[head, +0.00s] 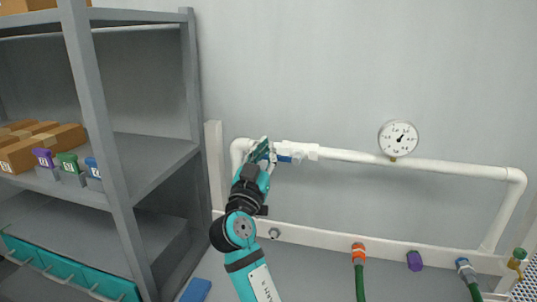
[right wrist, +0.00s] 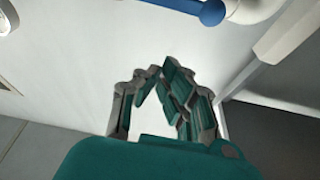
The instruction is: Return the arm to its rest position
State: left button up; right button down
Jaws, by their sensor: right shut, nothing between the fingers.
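My right arm (head: 243,228) reaches up from the bottom of the head view to the white pipe on the wall. My right gripper (head: 262,148) is at its end, in front of the left part of the pipe, close to a valve with a blue handle (head: 285,159). In the right wrist view, the gripper (right wrist: 158,75) is shut and empty. The blue handle (right wrist: 205,11) shows there at the top, apart from the fingers. My left gripper is not in view.
A grey shelf (head: 150,160) with boxes and coloured-top vessels stands on the left. A gauge (head: 398,138) sits on the white pipe (head: 450,167). Below are an orange connector with a green hose (head: 359,280), a purple cap (head: 414,261) and a blue connector (head: 464,268). Open wall lies above the pipe.

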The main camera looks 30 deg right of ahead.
jog(key=shift+b+v, duration=1.25)
jog(key=shift+v, duration=1.55)
jog(key=s+f+n+g+y, duration=0.2)
jog(key=s+f+n+y, duration=0.15)
jog(key=f, duration=0.95)
jog(key=s+f+n+g+y, duration=0.1)
jog(key=s+f+n+y, duration=0.3)
jog(key=f, duration=0.9)
jog(key=s+a+f+n+g+y, duration=0.3)
jog(key=s+a+f+g+y, duration=0.15)
jog(key=s+f, duration=0.5)
jog(key=s+a+f+n+g+y, duration=0.25)
jog(key=s+a+f+y, duration=0.3)
jog(key=s, duration=0.65)
notch_tip(320, 180, down, 25)
jog(key=g, duration=0.2)
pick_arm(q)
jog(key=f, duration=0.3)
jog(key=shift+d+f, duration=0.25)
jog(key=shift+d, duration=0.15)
pick_arm(e)
jog(key=s+d+f+g, duration=0.1)
jog(key=s+d+f, duration=0.2)
jog(key=s+f, duration=1.4)
jog(key=shift+s+f+h, duration=0.3)
jog(key=shift+f+h, duration=0.05)
jog(key=shift+f, duration=0.25)
